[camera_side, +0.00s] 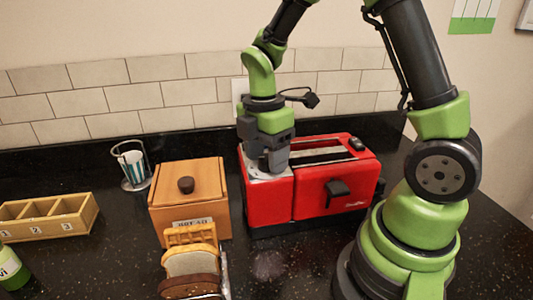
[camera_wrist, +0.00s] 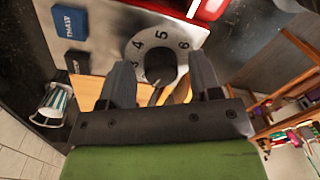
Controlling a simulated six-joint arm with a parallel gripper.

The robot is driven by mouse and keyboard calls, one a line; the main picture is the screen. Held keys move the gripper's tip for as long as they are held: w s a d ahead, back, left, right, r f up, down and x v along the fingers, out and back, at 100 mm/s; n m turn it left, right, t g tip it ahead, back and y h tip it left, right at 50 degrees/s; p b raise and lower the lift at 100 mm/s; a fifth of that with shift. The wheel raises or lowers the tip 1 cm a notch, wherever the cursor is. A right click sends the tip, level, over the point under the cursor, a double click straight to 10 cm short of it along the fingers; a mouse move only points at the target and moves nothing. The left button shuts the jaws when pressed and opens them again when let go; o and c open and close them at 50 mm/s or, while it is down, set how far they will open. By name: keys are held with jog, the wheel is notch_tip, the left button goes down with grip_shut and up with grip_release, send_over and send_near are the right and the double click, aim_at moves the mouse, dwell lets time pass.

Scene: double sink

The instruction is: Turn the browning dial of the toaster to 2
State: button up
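The red toaster (camera_side: 330,185) stands against the back wall, with a silver control panel (camera_side: 265,172) on its left end. The browning dial (camera_wrist: 160,50) shows in the wrist view as a grey ring with numerals, 3 to 6 readable, around a dark knob (camera_wrist: 160,68). Which numeral the knob points at cannot be told. My gripper (camera_wrist: 161,72) is open, one finger on each side of the knob, with gaps visible between. In the side view my gripper (camera_side: 268,165) points down over the panel and hides the dial.
A blue button (camera_wrist: 68,21) and a black button (camera_wrist: 77,62) sit beside the dial. Left of the toaster are a wooden bread box (camera_side: 190,195), bread slices in a rack (camera_side: 192,262), a striped cup in a holder (camera_side: 133,166) and a numbered wooden tray (camera_side: 45,217).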

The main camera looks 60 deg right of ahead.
aim_at(265, 155)
notch_tip(265, 155, up, 10)
jog(key=shift+w, duration=0.3)
dwell(0.4)
jog(key=shift+d, duration=0.1)
jog(key=s+a+r+m+t+y, duration=0.1)
jog(key=s+m+t, duration=0.3)
jog(key=m, duration=0.5)
jog(key=s+a+r+m+t, duration=0.4)
jog(key=s+m, duration=0.4)
jog(key=m, duration=0.2)
jog(key=shift+a+r+y, duration=0.15)
jog(key=shift+a+y, duration=0.05)
jog(key=shift+y, duration=0.2)
